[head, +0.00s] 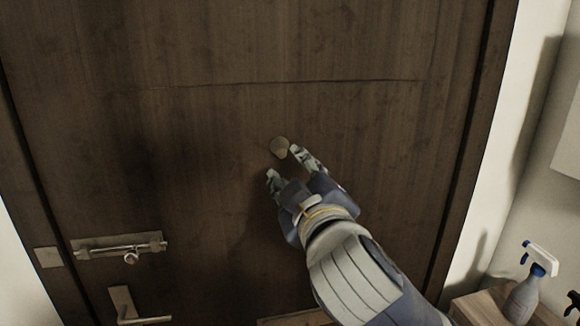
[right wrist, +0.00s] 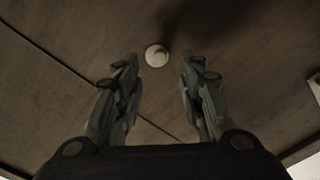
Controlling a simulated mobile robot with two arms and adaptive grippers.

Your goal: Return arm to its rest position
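My right gripper (head: 283,166) is in front of the dark wooden door (head: 200,140), its fingers pointing at a small round knob or disc (head: 280,145) on the panel. In the right wrist view the two fingers (right wrist: 158,75) are spread apart with nothing between them. The round disc (right wrist: 157,55) lies beyond the fingertips there, and the gripper is not closed on it. My right arm (head: 355,270) reaches up from the lower right. My left gripper is in neither view.
A slide bolt (head: 120,246) and a lever handle (head: 130,305) sit at the door's lower left. A spray bottle (head: 528,285) stands on a wooden surface (head: 478,306) at the lower right, near my arm. A white wall (head: 520,110) is right of the door.

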